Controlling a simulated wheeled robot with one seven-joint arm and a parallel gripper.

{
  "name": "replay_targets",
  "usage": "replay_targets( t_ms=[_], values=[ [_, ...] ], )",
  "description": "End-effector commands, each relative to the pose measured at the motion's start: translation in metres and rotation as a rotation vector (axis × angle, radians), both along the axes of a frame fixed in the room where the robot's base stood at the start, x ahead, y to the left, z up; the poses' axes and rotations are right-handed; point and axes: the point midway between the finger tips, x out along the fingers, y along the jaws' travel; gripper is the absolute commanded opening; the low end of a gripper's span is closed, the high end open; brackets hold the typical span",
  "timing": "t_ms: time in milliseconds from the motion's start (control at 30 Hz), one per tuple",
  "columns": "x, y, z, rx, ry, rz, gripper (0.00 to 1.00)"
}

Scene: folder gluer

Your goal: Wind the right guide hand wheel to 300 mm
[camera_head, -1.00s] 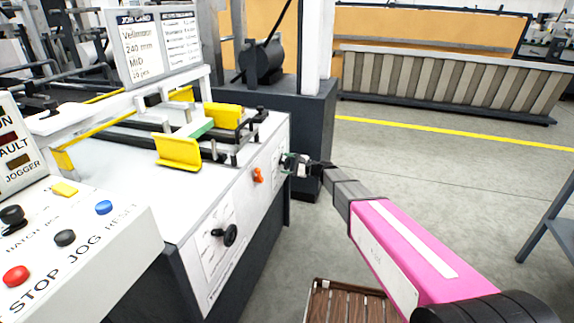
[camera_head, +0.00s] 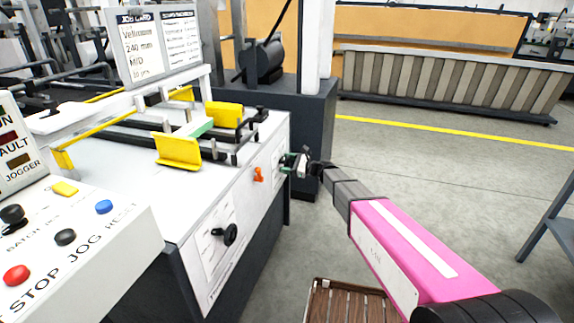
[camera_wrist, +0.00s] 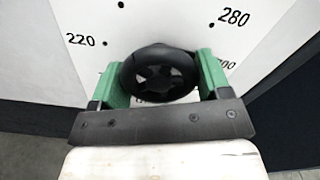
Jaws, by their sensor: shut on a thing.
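The right guide hand wheel (camera_wrist: 160,72) is a black wheel in the middle of the wrist view, in front of a white scale plate (camera_wrist: 165,22). The plate shows the marks 220 and 280, and a partly covered number at the lower right. The pointer is not visible. My gripper (camera_wrist: 162,85) has green fingers on both sides of the wheel and is shut on its rim. In the head view my gripper (camera_head: 297,163) is at the far end of the machine's white side panel, where it hides most of the wheel.
The control box (camera_head: 75,240) with buttons stands at the left. A wooden slatted pallet (camera_head: 345,303) lies on the floor.

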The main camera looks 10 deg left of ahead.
Motion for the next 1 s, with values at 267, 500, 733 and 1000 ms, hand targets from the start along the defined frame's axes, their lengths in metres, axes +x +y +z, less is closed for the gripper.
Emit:
replay_targets(
  t_ms=[267, 500, 733, 1000],
  values=[
    [0.000, -0.001, -0.001, -0.003, 0.002, -0.001, 0.47],
    [0.000, -0.001, -0.001, -0.003, 0.002, -0.001, 0.96],
    [0.000, -0.001, 0.000, -0.002, 0.002, -0.001, 0.96],
    [-0.003, -0.031, 0.000, -0.002, 0.002, -0.002, 0.96]
  ],
)
